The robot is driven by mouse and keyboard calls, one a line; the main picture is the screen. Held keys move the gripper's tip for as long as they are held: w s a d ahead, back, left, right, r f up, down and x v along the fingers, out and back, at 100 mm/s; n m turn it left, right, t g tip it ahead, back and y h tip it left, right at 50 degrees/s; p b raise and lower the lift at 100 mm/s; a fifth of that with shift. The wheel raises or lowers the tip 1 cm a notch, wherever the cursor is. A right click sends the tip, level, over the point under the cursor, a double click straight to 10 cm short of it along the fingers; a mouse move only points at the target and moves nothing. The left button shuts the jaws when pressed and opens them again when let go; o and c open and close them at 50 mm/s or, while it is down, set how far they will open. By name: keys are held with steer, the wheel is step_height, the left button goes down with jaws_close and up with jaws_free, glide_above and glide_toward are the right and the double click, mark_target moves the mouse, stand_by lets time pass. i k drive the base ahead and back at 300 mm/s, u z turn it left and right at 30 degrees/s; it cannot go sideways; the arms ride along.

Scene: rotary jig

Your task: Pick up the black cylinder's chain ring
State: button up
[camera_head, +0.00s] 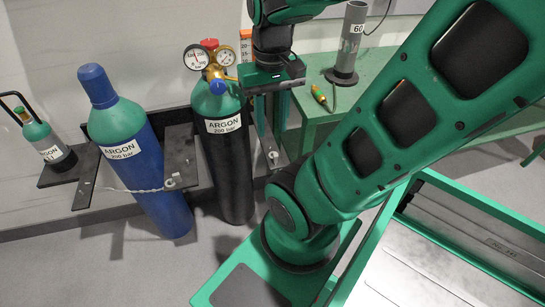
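The black cylinder (226,168) stands upright at the middle left, with a green shoulder, a white "ARGON 200 bar" label and a regulator (212,58) on top. A small pale ring-like piece (273,155) sits on the dark bracket just right of it; I take this for its chain ring, but it is too small to be sure. No chain shows across the front of the black cylinder. My gripper (268,84) is above and to the right of the cylinder's shoulder, beside the regulator and above the pale piece.
A blue argon cylinder (153,172) stands left, with a chain (135,190) across its front and a pale piece (174,180) on its bracket. A small argon bottle (45,138) is far left. A green bench (380,70) holds a grey tube (349,40) and a yellow-handled tool (320,96).

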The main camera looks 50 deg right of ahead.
mark_target(275, 155)
steer(key=z, duration=0.95)
steer(key=k, duration=1.8)
steer(key=z, duration=0.65)
steer(key=i, duration=1)
steer(key=z, duration=0.05)
